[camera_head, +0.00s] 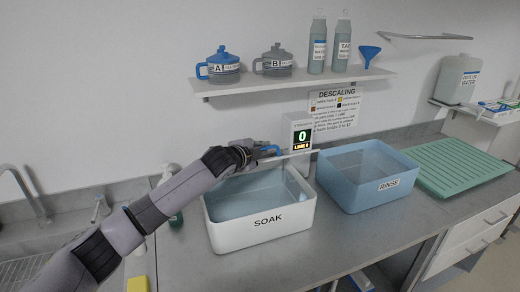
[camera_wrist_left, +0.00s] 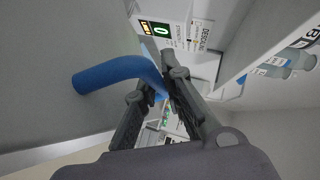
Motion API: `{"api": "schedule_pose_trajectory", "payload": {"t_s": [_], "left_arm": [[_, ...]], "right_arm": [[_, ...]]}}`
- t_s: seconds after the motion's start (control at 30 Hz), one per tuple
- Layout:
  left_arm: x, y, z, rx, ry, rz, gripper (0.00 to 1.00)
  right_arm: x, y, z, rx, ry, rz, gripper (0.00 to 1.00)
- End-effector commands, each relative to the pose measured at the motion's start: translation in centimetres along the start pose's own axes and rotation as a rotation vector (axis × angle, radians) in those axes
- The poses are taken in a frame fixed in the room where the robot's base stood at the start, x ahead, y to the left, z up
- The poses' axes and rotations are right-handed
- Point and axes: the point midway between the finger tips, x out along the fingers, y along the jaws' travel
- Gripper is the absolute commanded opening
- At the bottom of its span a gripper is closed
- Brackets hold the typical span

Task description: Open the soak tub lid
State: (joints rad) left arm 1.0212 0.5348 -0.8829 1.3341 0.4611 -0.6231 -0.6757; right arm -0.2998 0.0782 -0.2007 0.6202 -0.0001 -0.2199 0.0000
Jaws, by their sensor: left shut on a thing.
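The white soak tub (camera_head: 262,232), labelled SOAK, stands on the counter with its inside showing from above. A pale edge (camera_head: 300,154) above its back rim looks like the raised lid, seen nearly edge-on; its exact angle is hard to tell. My left gripper (camera_head: 266,151) is above the back of the tub, shut on a blue handle (camera_head: 275,149). In the left wrist view, the curved blue handle (camera_wrist_left: 118,74) runs from a grey panel (camera_wrist_left: 45,110) to between the fingers of my left gripper (camera_wrist_left: 168,85). My right gripper is not in view.
A display box (camera_head: 302,132) reading 0 stands close behind the lid edge. A blue rinse tub (camera_head: 345,196) and green drying mat (camera_head: 465,170) are to the right. A shelf (camera_head: 290,82) with jugs and bottles hangs above.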

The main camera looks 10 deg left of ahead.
Motion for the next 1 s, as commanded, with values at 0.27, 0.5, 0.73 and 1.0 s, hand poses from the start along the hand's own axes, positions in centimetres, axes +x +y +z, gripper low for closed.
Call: {"api": "schedule_pose_trajectory", "payload": {"t_s": [0.27,0.5,0.73,1.0], "left_arm": [[-0.23,-0.90,-0.17,0.003,-0.001,-0.002,0.00],[-0.24,-0.97,-0.15,0.004,-0.001,-0.004,0.00],[-0.25,-1.00,-0.17,0.003,0.000,-0.004,0.15],[-0.22,-0.82,-0.18,0.001,0.000,-0.001,0.18]], "right_arm": [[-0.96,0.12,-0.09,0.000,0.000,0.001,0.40],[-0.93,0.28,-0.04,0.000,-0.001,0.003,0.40],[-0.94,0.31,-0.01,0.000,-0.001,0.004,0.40],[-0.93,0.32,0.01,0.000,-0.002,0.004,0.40]]}}
